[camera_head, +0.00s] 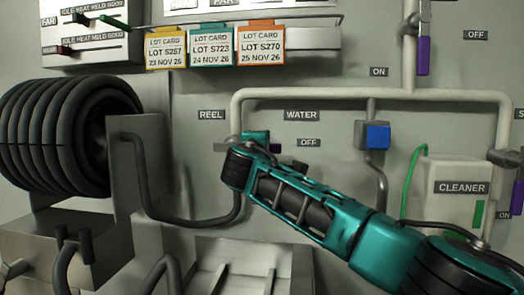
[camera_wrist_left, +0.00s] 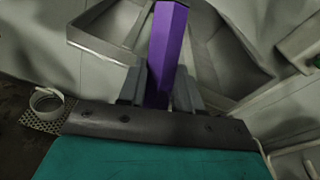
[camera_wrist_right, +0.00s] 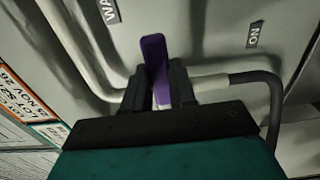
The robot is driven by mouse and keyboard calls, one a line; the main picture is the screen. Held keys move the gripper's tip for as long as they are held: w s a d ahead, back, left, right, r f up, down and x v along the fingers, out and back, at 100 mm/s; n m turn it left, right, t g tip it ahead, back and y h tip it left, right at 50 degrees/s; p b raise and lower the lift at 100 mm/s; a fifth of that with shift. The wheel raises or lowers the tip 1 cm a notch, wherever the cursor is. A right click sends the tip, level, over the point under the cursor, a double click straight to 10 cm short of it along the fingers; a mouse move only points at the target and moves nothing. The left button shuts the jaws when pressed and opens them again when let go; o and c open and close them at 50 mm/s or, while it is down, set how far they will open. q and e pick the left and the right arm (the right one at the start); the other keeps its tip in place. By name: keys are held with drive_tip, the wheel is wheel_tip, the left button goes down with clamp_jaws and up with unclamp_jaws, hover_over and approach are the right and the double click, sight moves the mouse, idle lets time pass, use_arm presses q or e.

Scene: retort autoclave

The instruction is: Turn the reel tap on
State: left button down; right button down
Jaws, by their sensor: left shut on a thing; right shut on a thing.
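The reel tap sits on the pipe between the REEL label (camera_head: 211,115) and the OFF label (camera_head: 308,142). My right arm reaches across from the right, and its gripper (camera_head: 258,137) is at the tap. In the right wrist view the tap's purple handle (camera_wrist_right: 153,55) stands between the fingers of my right gripper (camera_wrist_right: 160,88), which is shut on it. In the head view the gripper and arm hide most of the tap. My left gripper (camera_wrist_left: 158,90) is shut on a purple bar (camera_wrist_left: 166,45), seen only in the left wrist view.
A black hose reel (camera_head: 60,135) is on the left. A blue box valve (camera_head: 376,136) and a white cleaner container (camera_head: 455,190) are on the right. Lot cards (camera_head: 212,45) hang above. A metal tray (camera_wrist_left: 215,40) lies beyond my left gripper.

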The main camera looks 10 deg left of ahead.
drive_tip(key=shift+f, duration=0.15)
drive_tip(key=a+f+m, duration=0.3)
drive_tip(key=f+m, duration=0.3)
drive_tip(key=m, duration=0.4)
drive_tip(key=shift+a+f, duration=0.15)
drive_tip(key=shift+a, duration=0.05)
idle(0.5)
drive_tip(key=shift+f+m, duration=0.1)
drive_tip(key=shift+m, duration=0.2)
drive_tip(key=c, duration=0.9)
unclamp_jaws()
drive_tip(key=shift+s, duration=6)
